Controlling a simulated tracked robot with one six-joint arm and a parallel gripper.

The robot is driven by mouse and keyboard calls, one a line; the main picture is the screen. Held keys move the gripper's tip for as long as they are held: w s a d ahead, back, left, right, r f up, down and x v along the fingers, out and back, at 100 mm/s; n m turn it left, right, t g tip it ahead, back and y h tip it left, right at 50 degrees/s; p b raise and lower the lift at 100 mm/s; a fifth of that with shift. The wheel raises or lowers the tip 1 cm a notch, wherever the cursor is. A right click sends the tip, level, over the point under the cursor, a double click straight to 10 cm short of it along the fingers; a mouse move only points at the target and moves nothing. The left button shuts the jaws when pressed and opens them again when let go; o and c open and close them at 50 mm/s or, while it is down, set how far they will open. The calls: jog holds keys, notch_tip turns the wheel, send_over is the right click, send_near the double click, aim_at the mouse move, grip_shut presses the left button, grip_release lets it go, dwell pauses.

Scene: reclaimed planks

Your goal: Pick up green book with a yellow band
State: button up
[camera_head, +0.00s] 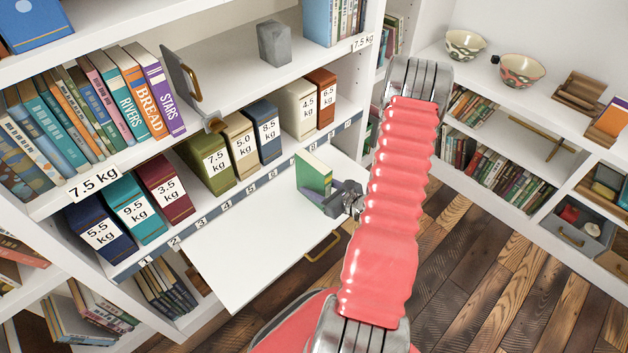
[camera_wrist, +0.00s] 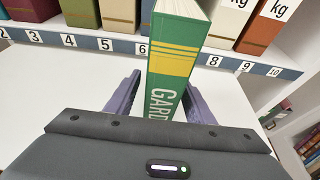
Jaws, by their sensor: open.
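The green book with a yellow band (camera_wrist: 172,62) stands upright in the wrist view, its spine facing me with the letters "GARD" showing. It stands on the white pull-out board (camera_head: 245,255), near the numbered shelf edge. In the head view the green book (camera_head: 312,172) is partly hidden behind my gripper. My gripper (camera_wrist: 160,97) is open, with one purple-grey finger on each side of the book's lower part. A gap shows on the left of the book; on the right the finger is close to it, and I cannot tell if it touches. The gripper (camera_head: 328,202) also shows in the head view.
Weighted binders stand on the shelf behind, among them an olive 7.5 kg one (camera_head: 207,162) and a red 6.5 kg one (camera_head: 322,97). The numbered strip (camera_head: 240,185) edges that shelf. The board's left part is bare. A brass handle (camera_head: 323,247) sits at its front.

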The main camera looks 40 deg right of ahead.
jog(key=shift+x, duration=0.8)
jog(key=shift+c, duration=0.2)
grip_shut()
